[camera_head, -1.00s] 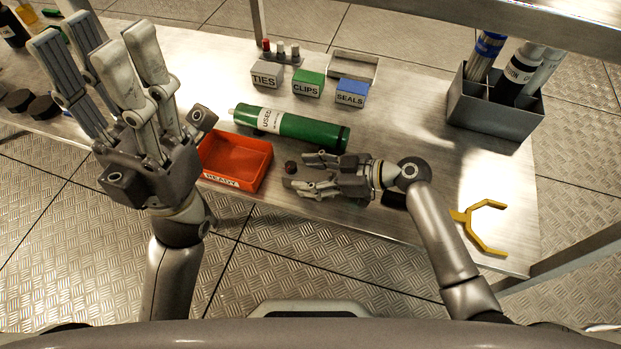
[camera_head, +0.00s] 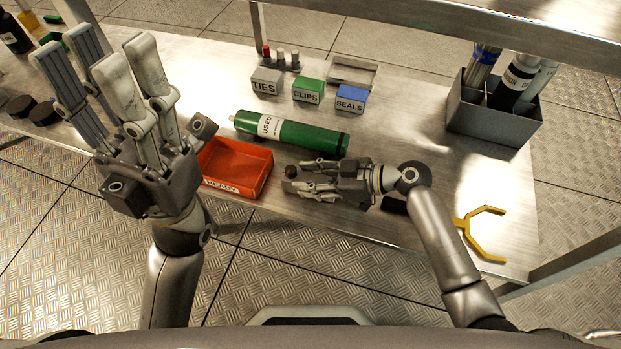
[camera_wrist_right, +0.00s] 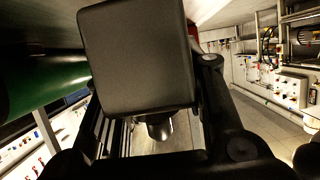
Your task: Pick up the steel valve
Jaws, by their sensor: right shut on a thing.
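The steel valve shows in the head view as a small piece with a dark reddish top (camera_head: 290,171) at my right fingertips, near the table's front edge. My right gripper (camera_head: 299,177) is shut on it, pointing left, low over the table. In the right wrist view a silvery rounded part (camera_wrist_right: 160,128) shows below a large dark finger pad, which hides much of it. Whether the valve touches the table cannot be told. My left gripper (camera_head: 97,62) is open and empty, fingers spread upward, left of the red tray.
The red READY tray (camera_head: 204,186) is just left of my right fingertips. A green USED cylinder (camera_head: 305,134) lies behind them. Boxes for ties (camera_head: 267,87), clips (camera_head: 308,97) and seals (camera_head: 350,105) stand further back. A yellow forked tool (camera_head: 468,233) lies at right, a grey holder (camera_head: 490,123) behind it.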

